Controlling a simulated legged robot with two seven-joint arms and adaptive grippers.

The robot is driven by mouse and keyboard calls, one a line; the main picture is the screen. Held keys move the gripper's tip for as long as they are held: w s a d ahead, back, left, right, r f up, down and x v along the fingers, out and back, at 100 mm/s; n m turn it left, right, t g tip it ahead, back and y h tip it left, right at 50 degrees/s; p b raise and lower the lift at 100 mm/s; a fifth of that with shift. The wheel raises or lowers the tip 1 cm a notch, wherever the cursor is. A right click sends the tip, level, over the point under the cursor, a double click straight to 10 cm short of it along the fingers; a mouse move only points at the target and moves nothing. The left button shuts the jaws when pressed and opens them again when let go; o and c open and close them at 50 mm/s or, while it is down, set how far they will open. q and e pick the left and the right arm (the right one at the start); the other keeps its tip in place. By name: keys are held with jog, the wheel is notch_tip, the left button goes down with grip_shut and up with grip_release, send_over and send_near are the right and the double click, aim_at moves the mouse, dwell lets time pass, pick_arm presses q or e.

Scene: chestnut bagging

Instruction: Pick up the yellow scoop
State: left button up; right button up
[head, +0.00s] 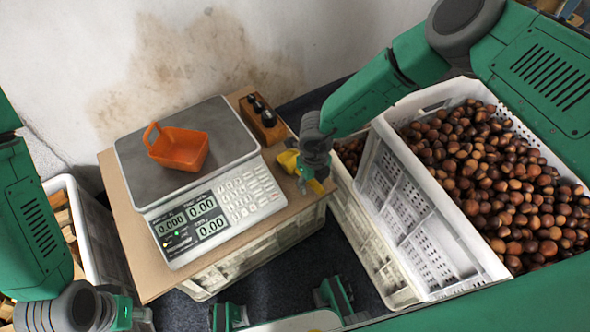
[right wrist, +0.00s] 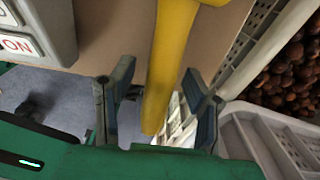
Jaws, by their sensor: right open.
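The yellow scoop (head: 288,161) lies at the right edge of the cardboard-topped stand, beside the scale, and my right gripper partly hides it. My right gripper (head: 314,166) is over the scoop. In the right wrist view, the scoop's long yellow handle (right wrist: 165,75) runs between the two fingers of my right gripper (right wrist: 158,72), which are open with a gap on each side of it. My left gripper (head: 125,313) is at the bottom left, low beside the stand; its fingers are too unclear to read.
A scale (head: 225,205) with an orange basket (head: 180,149) on its plate stands on the cardboard (head: 120,190). A wooden block with dark bottles (head: 265,119) is behind the scoop. White crates, one full of chestnuts (head: 490,180), stand at right. Another white crate (head: 95,235) is at left.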

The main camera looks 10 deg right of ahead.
grip_shut()
